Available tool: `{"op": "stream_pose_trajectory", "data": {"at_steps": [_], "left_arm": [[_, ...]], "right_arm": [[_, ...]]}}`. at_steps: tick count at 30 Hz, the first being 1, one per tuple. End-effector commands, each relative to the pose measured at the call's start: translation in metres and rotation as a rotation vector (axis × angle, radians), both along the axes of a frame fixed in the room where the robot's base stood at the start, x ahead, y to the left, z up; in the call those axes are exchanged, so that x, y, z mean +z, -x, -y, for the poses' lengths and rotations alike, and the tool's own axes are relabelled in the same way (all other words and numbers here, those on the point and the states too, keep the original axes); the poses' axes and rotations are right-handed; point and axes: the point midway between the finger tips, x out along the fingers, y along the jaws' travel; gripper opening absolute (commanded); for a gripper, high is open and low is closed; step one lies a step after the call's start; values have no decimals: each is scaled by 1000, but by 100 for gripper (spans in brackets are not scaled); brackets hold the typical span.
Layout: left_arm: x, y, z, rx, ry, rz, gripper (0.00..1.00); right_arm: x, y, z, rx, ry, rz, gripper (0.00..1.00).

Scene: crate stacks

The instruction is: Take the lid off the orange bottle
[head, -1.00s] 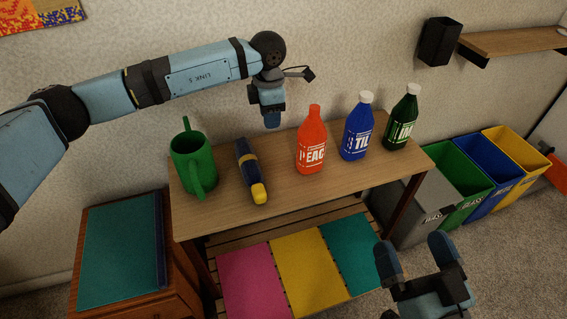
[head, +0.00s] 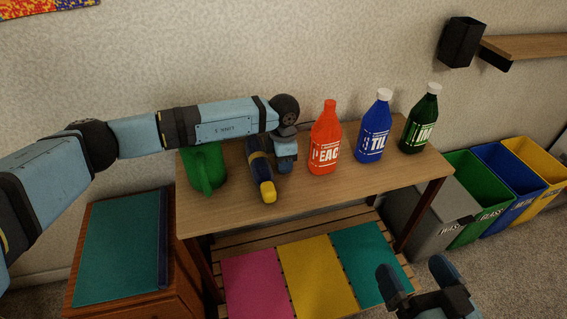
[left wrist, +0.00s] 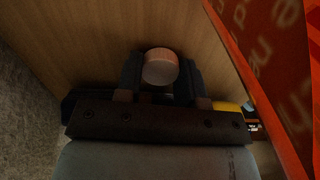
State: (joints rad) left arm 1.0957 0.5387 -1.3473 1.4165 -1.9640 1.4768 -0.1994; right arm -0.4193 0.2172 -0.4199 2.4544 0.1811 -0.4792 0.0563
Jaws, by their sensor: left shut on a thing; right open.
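The orange bottle (head: 325,145) stands upright on the wooden table, and its neck shows no white lid like its neighbours'. Its labelled side also fills the right of the left wrist view (left wrist: 285,70). My left gripper (head: 285,166) is low over the table, just left of the bottle. It is shut on a round whitish lid (left wrist: 160,67), seen between the fingers in the left wrist view. The lid is hidden in the head view, and I cannot tell whether it touches the table. My right gripper (head: 414,272) is open and empty in front of the table.
A blue bottle (head: 376,130) and a dark green bottle (head: 421,125), both white-capped, stand to the right. A dark blue and yellow object (head: 262,178) lies close beside my left gripper. A green mug-like container (head: 206,170) is partly behind my arm. The table's front right is clear.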

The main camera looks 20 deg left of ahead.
Motion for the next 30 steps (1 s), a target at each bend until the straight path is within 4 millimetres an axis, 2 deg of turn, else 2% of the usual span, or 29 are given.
{"op": "stream_pose_trajectory", "data": {"at_steps": [11, 12, 14, 15, 24, 26, 30], "left_arm": [[-4, 0, 0, 0, 0, 0, 7], [-3, 0, 0, 0, 0, 1, 45], [-3, 0, 0, 0, 0, 0, 59], [-3, 0, 0, 0, 0, 0, 61], [1, 0, 0, 0, 0, 1, 61], [6, 0, 0, 0, 0, 1, 61], [31, -1, 0, -1, -1, 3, 61]], "right_arm": [[-3, 0, 0, 2, 3, -6, 100], [-2, 0, 0, 3, 4, -7, 100], [-2, 0, 0, 3, 4, -7, 100], [-2, 0, 0, 3, 4, -7, 100], [0, 0, 0, 2, 4, -5, 100], [3, 0, 0, 0, 1, 0, 100], [18, -1, 1, -13, -21, 34, 100]]}}
